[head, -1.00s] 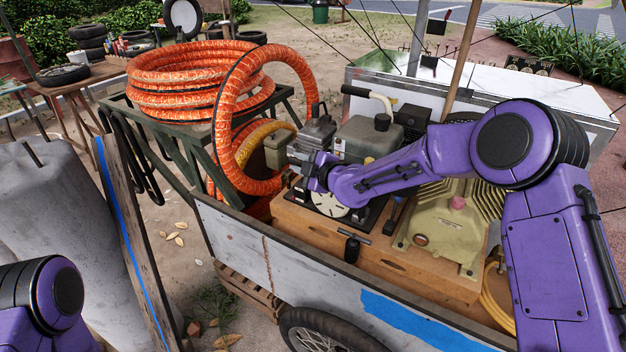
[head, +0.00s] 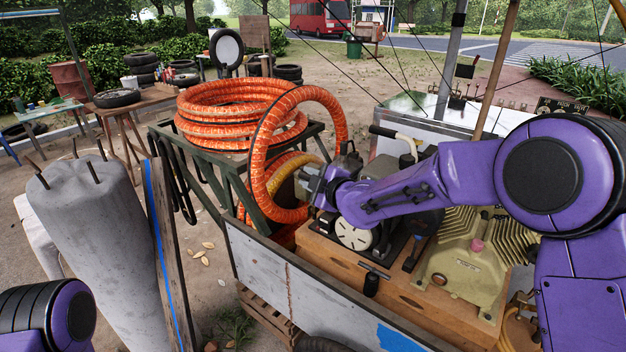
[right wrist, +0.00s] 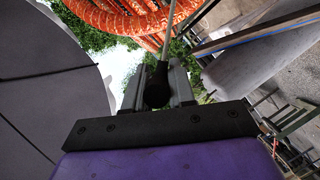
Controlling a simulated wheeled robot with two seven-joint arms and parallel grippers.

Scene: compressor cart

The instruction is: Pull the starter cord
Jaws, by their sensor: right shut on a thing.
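The engine's pale slotted round starter cover (head: 353,234) faces the near side of the cart. My right gripper (head: 312,184) is above and left of this cover, in front of the orange hose. In the right wrist view, the gripper (right wrist: 158,90) is shut on the black starter handle (right wrist: 157,93). A thin pale cord (right wrist: 170,32) runs from the handle toward the top of that view. In the head view, the handle and cord are hard to make out at the gripper. My right forearm hides part of the engine. My left gripper is out of view.
Coiled orange hose (head: 238,112) lies on a green metal stand behind the gripper, with a loop hanging close to it. The yellowish compressor (head: 465,265) is right of the engine. A grey wrapped bundle (head: 92,220) and a blue-striped board (head: 165,250) stand left.

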